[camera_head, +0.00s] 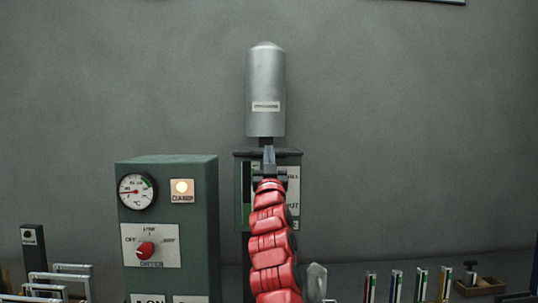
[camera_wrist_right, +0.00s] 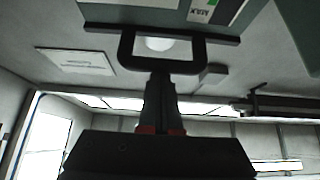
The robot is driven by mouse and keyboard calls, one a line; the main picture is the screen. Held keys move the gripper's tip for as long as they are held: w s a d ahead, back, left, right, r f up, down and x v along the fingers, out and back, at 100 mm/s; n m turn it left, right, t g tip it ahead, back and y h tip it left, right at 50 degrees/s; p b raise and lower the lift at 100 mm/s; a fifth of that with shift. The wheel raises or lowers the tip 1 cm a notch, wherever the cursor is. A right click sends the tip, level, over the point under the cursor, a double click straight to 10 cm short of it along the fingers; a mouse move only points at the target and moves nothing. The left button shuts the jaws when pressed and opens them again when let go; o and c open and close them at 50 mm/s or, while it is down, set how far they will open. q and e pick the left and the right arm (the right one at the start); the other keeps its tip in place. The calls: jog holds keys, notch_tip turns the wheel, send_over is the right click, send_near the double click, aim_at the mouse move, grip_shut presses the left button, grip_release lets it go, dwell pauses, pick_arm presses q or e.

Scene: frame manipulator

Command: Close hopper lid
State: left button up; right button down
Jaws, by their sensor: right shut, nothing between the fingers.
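A green hopper (camera_head: 295,200) with white labels stands behind my right arm, with a dark flat rim or lid edge (camera_head: 289,154) along its top. In the right wrist view, the hopper's green face (camera_wrist_right: 165,14) shows a level label, with a dark bar and a dark loop-shaped handle (camera_wrist_right: 196,66) at its edge. My right gripper (camera_head: 268,152) is shut and empty at the hopper's top edge. In the wrist view its fingertips (camera_wrist_right: 160,76) are at the handle's outer bar; whether they touch it is unclear. The lid's angle is hard to tell. My left gripper is out of view.
A grey metal cylinder (camera_head: 265,95) rises above the hopper. A green dryer cabinet (camera_head: 168,222) with a gauge, a lit lamp and a red knob stands close on the left. Metal frames (camera_head: 60,279) stand lower left; several slim upright pieces (camera_head: 395,285) and a small wooden tray (camera_head: 480,287) are lower right.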

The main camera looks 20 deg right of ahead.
jog(key=shift+s+f, duration=0.1)
jog(key=shift+f, duration=0.4)
jog(key=shift+f, duration=0.1)
